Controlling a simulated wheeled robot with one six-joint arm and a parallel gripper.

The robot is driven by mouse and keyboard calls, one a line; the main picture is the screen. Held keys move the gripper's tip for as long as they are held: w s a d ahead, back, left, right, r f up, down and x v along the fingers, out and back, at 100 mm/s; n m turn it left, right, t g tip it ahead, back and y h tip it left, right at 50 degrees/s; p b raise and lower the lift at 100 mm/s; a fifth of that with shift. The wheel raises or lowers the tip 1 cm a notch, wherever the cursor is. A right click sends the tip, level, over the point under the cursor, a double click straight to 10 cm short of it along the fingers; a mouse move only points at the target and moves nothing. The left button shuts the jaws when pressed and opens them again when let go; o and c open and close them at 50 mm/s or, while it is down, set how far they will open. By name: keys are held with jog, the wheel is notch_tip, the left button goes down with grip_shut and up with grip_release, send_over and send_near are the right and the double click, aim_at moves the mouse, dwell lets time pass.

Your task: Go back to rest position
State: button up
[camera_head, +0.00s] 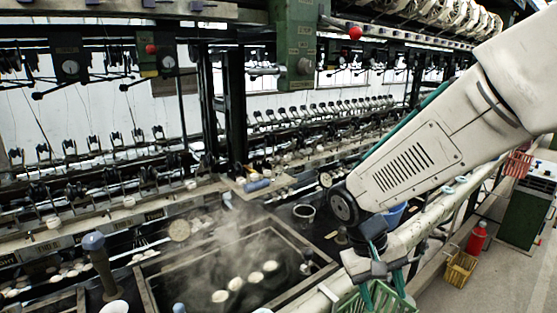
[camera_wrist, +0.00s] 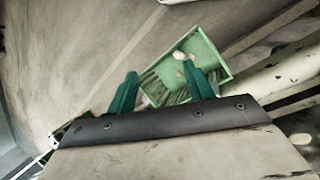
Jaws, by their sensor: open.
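My gripper (camera_head: 384,290) hangs at the end of my arm at the lower right of the head view, with its green fingers pointing down. In the wrist view my gripper (camera_wrist: 160,90) shows two green fingers spread apart with nothing held between them. A green basket (camera_head: 350,303) lies beneath the fingers, partly cut off by the bottom edge of the head view. In the wrist view the green basket (camera_wrist: 222,62) holds a few small pale pieces, and the fingers overlap part of it.
A steaming basin (camera_head: 150,290) with several white cocoons stands left of my gripper. A pale pipe (camera_head: 432,213) runs along the machine's front beside my arm. A yellow basket (camera_head: 459,269) and a red container (camera_head: 477,238) stand on the floor at right.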

jog(key=s+d+r+t+y, duration=0.2)
jog(key=s+r, duration=0.4)
jog(key=s, duration=0.1)
jog(key=s+d+r+m+t+y, duration=0.1)
jog(key=s+d+r, duration=0.2)
jog(key=s+r, duration=0.3)
jog(key=shift+s+d+r+t+y, duration=0.25)
jog(key=shift+s+t+y, duration=0.15)
jog(key=shift+s, duration=0.7)
